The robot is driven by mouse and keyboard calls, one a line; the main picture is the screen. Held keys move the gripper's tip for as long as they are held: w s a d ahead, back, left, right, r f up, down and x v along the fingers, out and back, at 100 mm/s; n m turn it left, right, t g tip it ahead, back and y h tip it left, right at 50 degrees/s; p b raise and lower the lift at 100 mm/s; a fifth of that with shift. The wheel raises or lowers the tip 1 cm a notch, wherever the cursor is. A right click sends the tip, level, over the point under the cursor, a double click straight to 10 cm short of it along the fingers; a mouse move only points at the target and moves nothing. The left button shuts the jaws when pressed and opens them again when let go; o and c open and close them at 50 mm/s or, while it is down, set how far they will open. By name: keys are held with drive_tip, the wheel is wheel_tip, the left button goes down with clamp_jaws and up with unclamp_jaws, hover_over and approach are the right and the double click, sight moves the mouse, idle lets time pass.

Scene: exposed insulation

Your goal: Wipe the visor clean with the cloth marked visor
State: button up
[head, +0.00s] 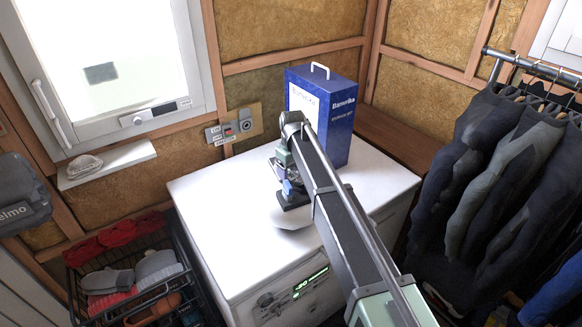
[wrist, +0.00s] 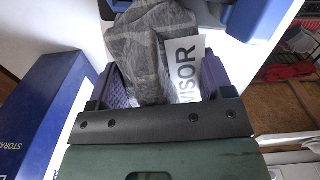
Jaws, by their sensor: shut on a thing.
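My gripper (wrist: 166,78) is shut on a dark grey, crumpled cloth (wrist: 145,42) with a white tag reading VISOR (wrist: 186,68). The cloth sits between the two purple finger pads and sticks out past them. In the head view my gripper (head: 284,168) is low over the white appliance top, and my arm partly covers it. A blue piece (wrist: 245,15) lies just past the cloth in the wrist view. A pale rounded shape (head: 293,218) lies beside a dark block below the gripper. I cannot tell for sure which part is the visor, or whether the cloth touches it.
A blue storage box (head: 339,115) stands behind the gripper on the white appliance top (head: 215,205). A black wire basket (head: 165,290) with clothing is at lower left. Dark suits (head: 510,170) hang at right. The appliance's left side is clear.

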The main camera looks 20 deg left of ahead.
drive_tip(key=shift+s, duration=0.1)
wheel_tip(320, 180, up, 6)
drive_tip(key=p, duration=0.6)
drive_tip(key=shift+f, duration=0.15)
drive_tip(key=shift+w+a, duration=0.1)
drive_tip(key=shift+w, duration=0.1)
wheel_tip(320, 180, up, 3)
drive_tip(key=p, duration=0.3)
